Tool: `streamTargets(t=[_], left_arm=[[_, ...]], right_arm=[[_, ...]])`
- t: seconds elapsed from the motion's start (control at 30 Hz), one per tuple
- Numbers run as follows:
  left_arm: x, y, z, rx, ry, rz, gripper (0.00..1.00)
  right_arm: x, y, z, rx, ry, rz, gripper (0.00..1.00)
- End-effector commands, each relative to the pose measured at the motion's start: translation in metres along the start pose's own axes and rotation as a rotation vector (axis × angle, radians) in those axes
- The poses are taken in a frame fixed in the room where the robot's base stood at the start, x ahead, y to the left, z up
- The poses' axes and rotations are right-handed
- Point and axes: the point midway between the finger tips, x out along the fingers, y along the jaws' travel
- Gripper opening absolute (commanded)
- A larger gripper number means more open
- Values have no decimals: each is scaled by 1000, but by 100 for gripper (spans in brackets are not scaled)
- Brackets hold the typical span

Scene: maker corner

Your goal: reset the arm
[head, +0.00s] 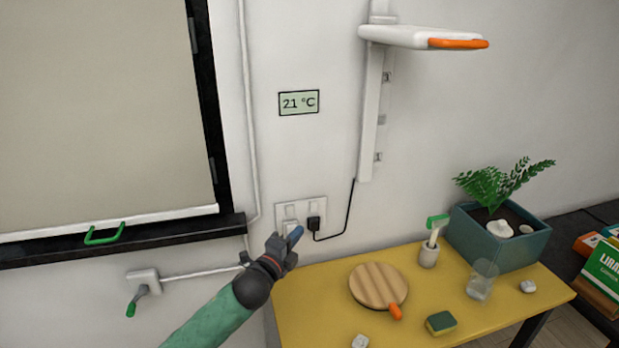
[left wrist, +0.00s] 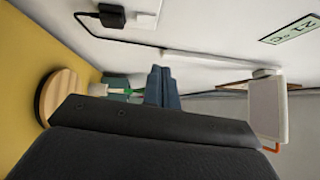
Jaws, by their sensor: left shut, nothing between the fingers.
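My left arm (head: 222,318), with a green sleeve, reaches up from the bottom of the head view. My left gripper (head: 295,236) has blue fingertips and appears in front of the wall, just below the outlet plate (head: 301,210). Its fingers are shut with nothing between them. In the left wrist view the shut gripper (left wrist: 160,78) points away over the dark wrist housing. I cannot tell whether it touches the wall or plate. My right gripper is in neither view.
A yellow table (head: 310,318) holds a round wooden board (head: 376,284), a sponge (head: 440,323), a glass (head: 481,279), a cup (head: 429,255) and a planter (head: 505,248). A black plug (head: 314,223) with cable sits in the outlet. A crank (head: 138,296) is on the wall left.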

Motion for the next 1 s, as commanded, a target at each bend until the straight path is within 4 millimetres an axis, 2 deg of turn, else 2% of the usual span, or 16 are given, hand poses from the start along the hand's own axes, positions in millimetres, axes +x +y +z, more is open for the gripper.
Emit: streamTargets(t=[0.17,0.27,0.37,0.47,0.53,0.67,0.83,1.0], left_arm=[[0,6,5,-146,-27,28,0],[1,23,14,-291,-74,80,0],[5,56,41,-447,-163,153,0],[10,89,77,-600,-278,209,0],[10,118,100,-716,-369,247,0],[-6,186,124,-901,-523,324,0],[-43,271,130,-1068,-685,417,0],[-92,352,120,-1188,-822,511,0]], right_arm=[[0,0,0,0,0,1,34],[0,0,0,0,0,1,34],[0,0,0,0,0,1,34],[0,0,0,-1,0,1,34],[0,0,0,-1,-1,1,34],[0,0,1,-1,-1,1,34],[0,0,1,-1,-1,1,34],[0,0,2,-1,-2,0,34]])
